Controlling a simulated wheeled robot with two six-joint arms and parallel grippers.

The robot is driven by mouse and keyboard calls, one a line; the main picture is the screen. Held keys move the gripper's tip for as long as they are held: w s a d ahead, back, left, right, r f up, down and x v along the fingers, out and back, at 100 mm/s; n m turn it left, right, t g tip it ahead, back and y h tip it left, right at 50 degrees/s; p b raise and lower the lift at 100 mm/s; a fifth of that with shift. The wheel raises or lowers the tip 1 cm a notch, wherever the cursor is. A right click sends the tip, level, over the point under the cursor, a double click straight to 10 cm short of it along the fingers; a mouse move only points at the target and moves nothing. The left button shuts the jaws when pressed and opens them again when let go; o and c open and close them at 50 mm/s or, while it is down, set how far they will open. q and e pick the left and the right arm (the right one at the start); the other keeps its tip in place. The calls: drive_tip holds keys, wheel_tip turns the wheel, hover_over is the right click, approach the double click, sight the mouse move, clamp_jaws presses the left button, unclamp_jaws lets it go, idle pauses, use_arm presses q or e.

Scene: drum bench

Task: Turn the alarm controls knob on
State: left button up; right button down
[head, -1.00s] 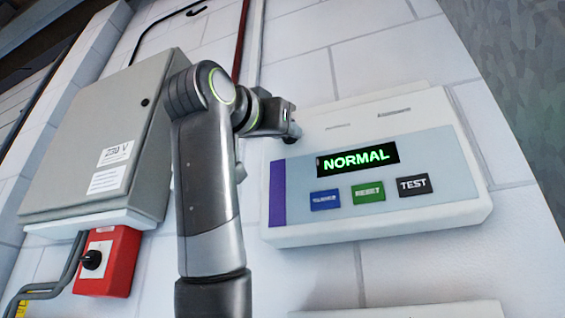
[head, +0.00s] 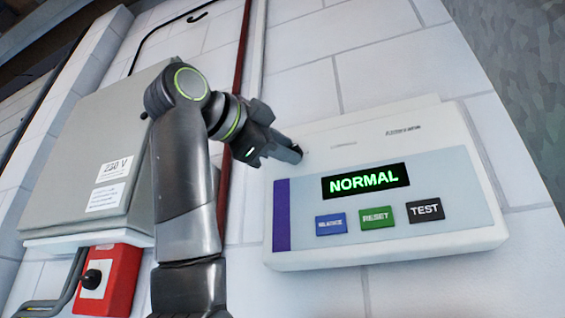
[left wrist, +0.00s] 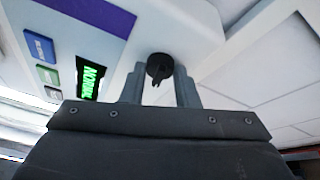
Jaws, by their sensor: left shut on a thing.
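The alarm panel (head: 470,213) is a pale wall box with a lit green NORMAL display (head: 365,181) and a row of blue, green and black buttons. Its black knob (left wrist: 159,66) shows in the left wrist view on the panel face, with a small pointer towards the bottom of the picture. My left gripper (head: 297,152) is at the panel's upper left corner. In the left wrist view its fingers (left wrist: 160,84) stand on both sides of the knob and are shut on it. My right gripper is not in view.
A grey 230 V cabinet (head: 75,180) hangs on the left behind my arm. Below it is a red box (head: 122,279) with another black knob (head: 92,279). A red pipe (head: 235,75) runs up the white block wall between cabinet and panel.

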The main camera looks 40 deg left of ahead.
use_arm(q)
drive_tip(key=shift+r+m+g+p, duration=0.1)
drive_tip(key=shift+m+g+p, duration=0.35)
drive_tip(key=shift+m, duration=0.45)
drive_tip(key=o, duration=1)
drive_tip(key=shift+c, duration=0.2)
drive_tip(key=s+a+b, duration=0.2)
drive_tip(key=s+b, duration=0.4)
drive_tip(key=s, duration=1.1)
drive_tip(key=shift+a+b, duration=0.3)
drive_tip(key=shift+b, duration=0.05)
